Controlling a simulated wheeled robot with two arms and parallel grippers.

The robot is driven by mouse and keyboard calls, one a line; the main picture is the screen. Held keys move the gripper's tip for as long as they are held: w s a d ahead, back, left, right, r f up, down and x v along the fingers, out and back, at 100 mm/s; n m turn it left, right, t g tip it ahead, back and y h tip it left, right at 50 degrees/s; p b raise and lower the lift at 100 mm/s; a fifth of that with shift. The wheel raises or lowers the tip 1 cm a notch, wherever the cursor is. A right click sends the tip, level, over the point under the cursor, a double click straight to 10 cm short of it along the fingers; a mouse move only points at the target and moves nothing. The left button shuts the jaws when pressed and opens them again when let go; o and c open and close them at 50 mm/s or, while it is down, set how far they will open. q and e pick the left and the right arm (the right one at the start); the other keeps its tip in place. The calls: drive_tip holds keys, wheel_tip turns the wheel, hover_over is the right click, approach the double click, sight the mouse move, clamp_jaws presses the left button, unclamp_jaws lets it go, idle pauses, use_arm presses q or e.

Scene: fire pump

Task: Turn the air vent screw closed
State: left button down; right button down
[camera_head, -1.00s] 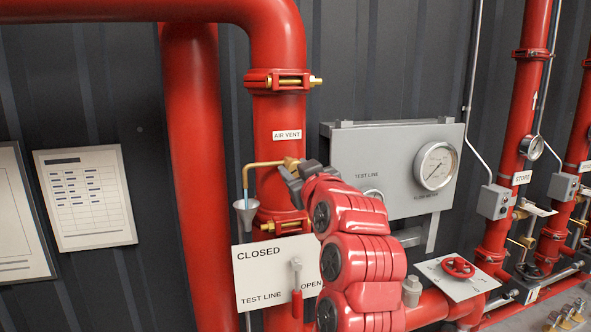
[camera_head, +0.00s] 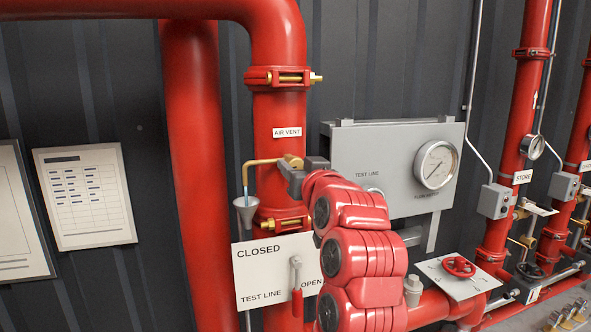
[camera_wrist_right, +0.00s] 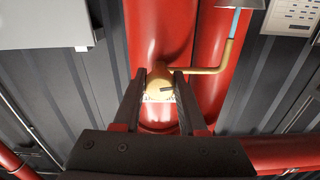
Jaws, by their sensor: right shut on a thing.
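The brass air vent screw (camera_wrist_right: 160,84) sits on the red pipe, between the two dark fingers of my right gripper (camera_wrist_right: 160,80) in the right wrist view. A dark slot line shows on its round face. In the head view my right gripper (camera_head: 292,172) is at the brass fitting below the AIR VENT label (camera_head: 287,132) and hides part of it. The right gripper is shut on the screw. A thin brass tube (camera_head: 262,162) runs left from the fitting and bends down to a grey funnel (camera_head: 246,212). My left gripper is not in view.
A CLOSED/OPEN test line plate (camera_head: 262,272) with a red-handled lever (camera_head: 296,285) is below. A grey panel with a round gauge (camera_head: 436,165) stands to the right, behind my red arm. Papers (camera_head: 85,198) hang on the wall at left.

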drive_tip(key=m, duration=0.4)
drive_tip(key=shift+m+p, duration=0.3)
drive_tip(key=shift+p, duration=0.05)
drive_tip(key=m+p, duration=0.1)
drive_tip(key=m, duration=0.1)
drive_tip(key=shift+r+m, duration=0.15)
drive_tip(key=shift+m, duration=0.25)
drive_tip(key=m+p, duration=0.1)
drive_tip(key=m, duration=0.1)
drive_tip(key=shift+a+m, duration=0.1)
drive_tip(key=shift+m, duration=0.2)
drive_tip(key=m+p, duration=0.2)
drive_tip(key=m, duration=0.1)
drive_tip(key=shift+r+m+p, duration=0.1)
drive_tip(key=shift+m+p, duration=0.3)
drive_tip(key=m+p, duration=0.2)
drive_tip(key=m, duration=0.1)
drive_tip(key=shift+p, duration=0.35)
drive_tip(key=shift+m+p, duration=1.2)
drive_tip(key=shift+m, duration=0.4)
drive_tip(key=shift+f, duration=0.2)
